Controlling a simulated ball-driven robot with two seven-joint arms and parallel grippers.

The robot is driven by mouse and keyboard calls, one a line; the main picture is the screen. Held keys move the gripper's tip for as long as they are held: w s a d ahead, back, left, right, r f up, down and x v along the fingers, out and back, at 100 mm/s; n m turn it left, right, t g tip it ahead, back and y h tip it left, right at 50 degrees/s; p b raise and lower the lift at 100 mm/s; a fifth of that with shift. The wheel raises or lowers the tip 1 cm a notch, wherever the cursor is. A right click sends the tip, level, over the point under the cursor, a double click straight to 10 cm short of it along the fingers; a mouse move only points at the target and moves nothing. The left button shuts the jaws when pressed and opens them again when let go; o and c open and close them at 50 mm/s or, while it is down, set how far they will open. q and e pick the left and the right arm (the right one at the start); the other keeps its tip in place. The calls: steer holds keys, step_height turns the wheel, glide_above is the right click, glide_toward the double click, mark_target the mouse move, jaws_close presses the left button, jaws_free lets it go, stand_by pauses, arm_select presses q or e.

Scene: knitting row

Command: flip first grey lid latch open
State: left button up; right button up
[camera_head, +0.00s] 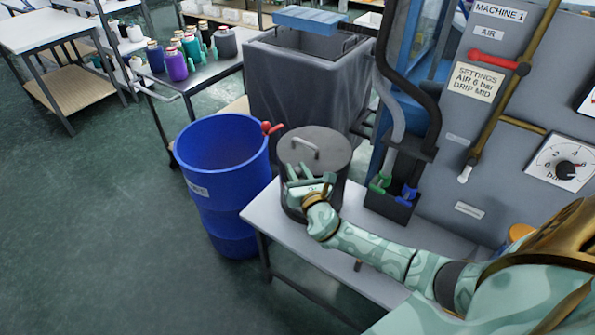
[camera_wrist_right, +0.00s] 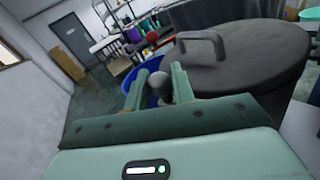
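A grey pot has a flat dark grey lid (camera_head: 318,146) with a loop handle on top. The lid also fills the right of the right wrist view (camera_wrist_right: 240,66). My right gripper (camera_head: 298,171) is at the front-left rim of the pot, its fingers pointing away from me. In the right wrist view its two fingers (camera_wrist_right: 159,72) are apart. A small grey rounded knob (camera_wrist_right: 160,86), perhaps a lid latch, shows in the gap; I cannot tell whether the fingers touch it. The gripper hides the near side of the pot. My left gripper is not in view.
A blue drum (camera_head: 228,195) stands just left of the pot, with a red lever (camera_head: 271,128) near its right rim. The pot sits on a light grey bench (camera_head: 288,232). A grey machine panel (camera_head: 470,150) rises at right. Open floor lies at left.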

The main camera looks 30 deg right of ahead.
steer(key=n+y+b, duration=0.2)
steer(key=y+b, duration=0.1)
steer(key=s+n+y+b, duration=0.1)
steer(key=y+b, duration=0.1)
steer(key=shift+a+f, duration=0.35)
steer(key=shift+f, duration=0.05)
steer(key=shift+s+a+r+n+y, duration=0.2)
steer(key=shift+r+n+y, duration=0.2)
steer(key=shift+y, duration=0.1)
steer(key=o, duration=0.9)
steer(key=shift+s, duration=0.15)
